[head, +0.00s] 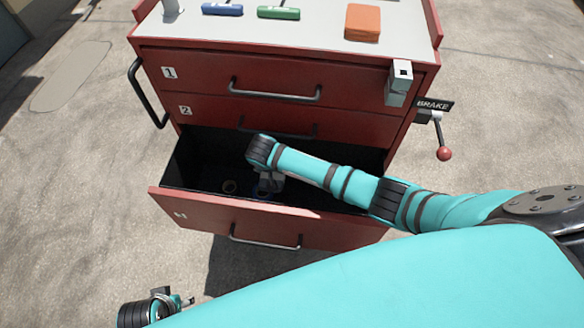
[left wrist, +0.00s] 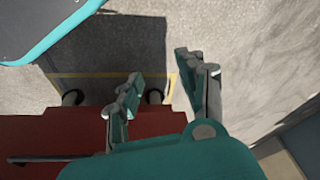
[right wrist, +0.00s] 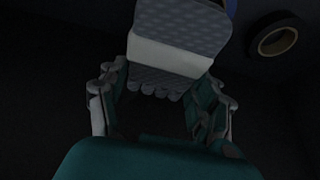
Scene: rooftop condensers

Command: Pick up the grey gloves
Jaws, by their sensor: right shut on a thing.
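The grey gloves (right wrist: 180,40) lie in the open bottom drawer (head: 235,212) of a red cabinet. In the right wrist view they are a quilted grey bundle with a white band, finger ends toward me. My right arm reaches down into the drawer. My right gripper (right wrist: 165,92) has a finger on each side of the gloves' finger ends and is shut on them. In the head view the hand and drawer shadow mostly hide the gloves. My left gripper (left wrist: 160,72) is open and empty, outside the drawer at the lower left of the head view.
A dark tape roll (right wrist: 277,36) lies in the drawer beside the gloves. The cabinet top (head: 300,28) holds a blue item (head: 222,9), a green item (head: 278,13) and an orange block (head: 362,22). A brake lever (head: 442,150) sticks out right. The concrete floor at left is clear.

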